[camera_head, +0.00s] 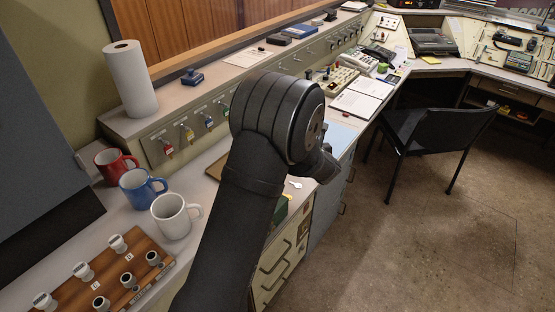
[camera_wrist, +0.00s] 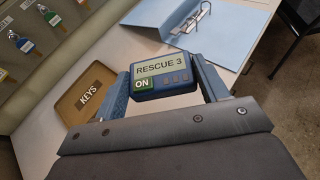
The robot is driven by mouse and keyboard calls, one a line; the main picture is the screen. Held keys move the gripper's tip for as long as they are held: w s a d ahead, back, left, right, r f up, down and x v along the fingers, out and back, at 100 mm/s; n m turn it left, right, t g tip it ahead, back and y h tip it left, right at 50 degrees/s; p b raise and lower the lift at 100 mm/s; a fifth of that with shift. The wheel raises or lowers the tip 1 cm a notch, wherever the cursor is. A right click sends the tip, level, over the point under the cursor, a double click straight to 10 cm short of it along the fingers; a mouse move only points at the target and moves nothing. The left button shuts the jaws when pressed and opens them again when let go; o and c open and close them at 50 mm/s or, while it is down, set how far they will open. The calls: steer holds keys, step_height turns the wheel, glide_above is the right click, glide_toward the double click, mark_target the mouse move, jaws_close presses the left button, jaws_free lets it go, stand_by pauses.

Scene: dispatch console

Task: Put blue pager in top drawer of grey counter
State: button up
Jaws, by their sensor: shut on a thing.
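The blue pager (camera_wrist: 165,88), with a lit screen reading "RESCUE 3" and a green "ON" label, is between the two fingers of my gripper (camera_wrist: 162,82) in the wrist view. My gripper is shut on it. In the head view my own arm hides the pager and most of the gripper. The counter front below shows cream drawer fronts (camera_head: 278,266) with dark handles, and a blue-grey drawer unit (camera_head: 328,212) to their right. My arm covers part of these fronts. I cannot tell from these views whether the top drawer is open.
A brown KEYS tray (camera_wrist: 70,108) and an open blue ring binder (camera_wrist: 228,22) lie on the worktop. Red (camera_head: 113,163), blue (camera_head: 140,188) and white (camera_head: 172,216) mugs stand at the left. A black chair (camera_head: 432,132) stands at the right; the floor before the drawers is clear.

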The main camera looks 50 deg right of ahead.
steer(key=s+d+f, duration=0.1)
steer(key=s+f, duration=0.2)
steer(key=w+f, duration=0.2)
steer(key=w, duration=0.1)
steer(key=w+d+f, duration=0.1)
steer(key=w+f, duration=0.1)
steer(key=w, duration=0.2)
steer(key=w+d+f, duration=0.1)
steer(key=w+f, duration=0.2)
steer(key=shift+w+f, duration=0.1)
steer(key=shift+w, duration=0.2)
steer(key=shift+w+f, duration=0.15)
steer(key=shift+f, duration=1.9)
steer(key=shift+f, duration=0.15)
steer(key=o, duration=1.1)
